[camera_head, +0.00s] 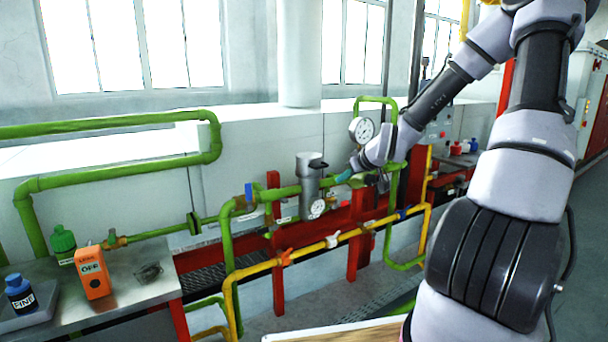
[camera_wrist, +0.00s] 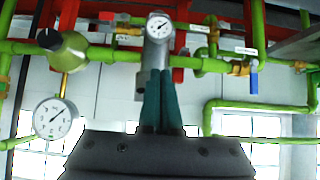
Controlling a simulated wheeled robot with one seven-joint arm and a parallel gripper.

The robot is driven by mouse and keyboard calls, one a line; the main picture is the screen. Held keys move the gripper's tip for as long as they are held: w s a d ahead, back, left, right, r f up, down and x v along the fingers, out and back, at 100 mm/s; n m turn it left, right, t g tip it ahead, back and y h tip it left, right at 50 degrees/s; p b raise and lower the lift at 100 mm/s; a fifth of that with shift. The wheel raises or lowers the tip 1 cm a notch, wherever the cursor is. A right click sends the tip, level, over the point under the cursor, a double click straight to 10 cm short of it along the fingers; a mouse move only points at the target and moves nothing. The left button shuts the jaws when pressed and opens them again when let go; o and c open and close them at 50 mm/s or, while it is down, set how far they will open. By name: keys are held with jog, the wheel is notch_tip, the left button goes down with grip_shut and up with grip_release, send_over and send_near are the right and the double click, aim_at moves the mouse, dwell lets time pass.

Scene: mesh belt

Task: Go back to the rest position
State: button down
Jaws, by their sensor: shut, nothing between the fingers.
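My gripper (camera_head: 343,176) is at the end of my outstretched arm, just right of a grey metal cylinder (camera_head: 306,180). In the wrist view the teal fingers of my gripper (camera_wrist: 164,98) are together and empty. They point toward the cylinder (camera_wrist: 157,50), which shows upside down behind them. I cannot tell whether the fingertips touch it.
A larger pressure gauge (camera_head: 361,130) stands close to my wrist. Green pipes (camera_head: 229,230), yellow pipes (camera_head: 255,271) and red posts (camera_head: 353,260) surround the arm's end. A metal table (camera_head: 140,284) at left holds bottles and an orange box (camera_head: 93,272). Open floor lies at far right.

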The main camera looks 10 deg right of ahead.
jog(key=s+a+r+m+g+h, duration=0.1)
jog(key=s+r+m, duration=0.3)
jog(key=s+r, duration=0.7)
jog(key=s+r+m+g, duration=0.1)
jog(key=s+r+m, duration=0.3)
jog(key=s+r, duration=0.7)
jog(key=s, duration=0.7)
jog(key=shift+s+a+m+h, duration=0.3)
jog(key=shift+a+m+h, duration=0.05)
jog(key=shift+m+h, duration=0.05)
jog(key=shift+w+r, duration=0.1)
